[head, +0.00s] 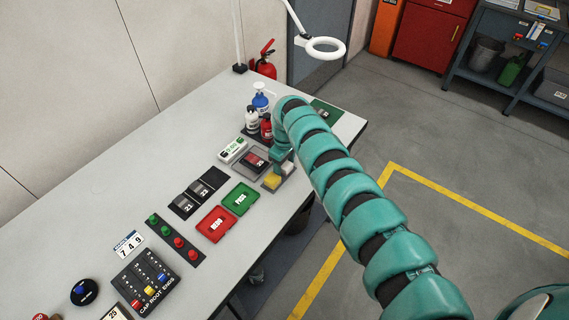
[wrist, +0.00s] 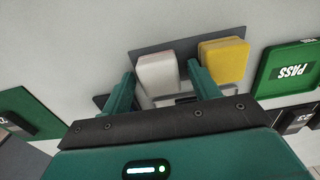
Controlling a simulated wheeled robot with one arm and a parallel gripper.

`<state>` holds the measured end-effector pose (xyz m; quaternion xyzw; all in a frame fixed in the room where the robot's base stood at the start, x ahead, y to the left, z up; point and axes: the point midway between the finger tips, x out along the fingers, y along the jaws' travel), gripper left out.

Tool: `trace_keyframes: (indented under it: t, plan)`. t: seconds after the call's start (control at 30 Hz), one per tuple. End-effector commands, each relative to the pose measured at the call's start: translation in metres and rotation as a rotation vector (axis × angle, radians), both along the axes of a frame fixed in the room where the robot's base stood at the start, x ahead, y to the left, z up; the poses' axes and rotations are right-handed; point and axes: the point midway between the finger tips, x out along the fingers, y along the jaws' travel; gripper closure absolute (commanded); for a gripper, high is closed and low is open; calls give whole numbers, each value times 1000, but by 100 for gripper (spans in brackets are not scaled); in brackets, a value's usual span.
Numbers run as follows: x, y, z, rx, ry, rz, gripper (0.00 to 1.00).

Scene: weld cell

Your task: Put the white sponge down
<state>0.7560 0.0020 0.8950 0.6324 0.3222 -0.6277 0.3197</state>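The white sponge (wrist: 158,74) lies between the two fingers of my gripper (wrist: 161,64) in the wrist view. A narrow gap shows between the sponge and the right finger; the left finger is close to its other side. The sponge appears to rest on a grey tray (wrist: 224,34), beside a yellow sponge (wrist: 224,60). In the head view the yellow sponge (head: 271,181) shows at the table's right edge, with my gripper (head: 281,158) just behind it. My arm and gripper hide most of the white sponge there.
A green PASS tray (head: 239,199) and a red tray (head: 216,224) lie left of the sponges. Bottles (head: 260,103) stand behind my gripper. A ring lamp (head: 325,47) hangs over the far end. The table's left side (head: 90,190) is clear.

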Motion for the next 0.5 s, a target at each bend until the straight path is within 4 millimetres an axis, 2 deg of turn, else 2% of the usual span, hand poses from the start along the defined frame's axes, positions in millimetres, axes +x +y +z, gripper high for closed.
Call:
trace_keyframes:
  t: [0.3,0.5]
  plan:
    - [1,-1,6,-1,-1,0,39]
    - [1,-1,26,1,-3,-1,39]
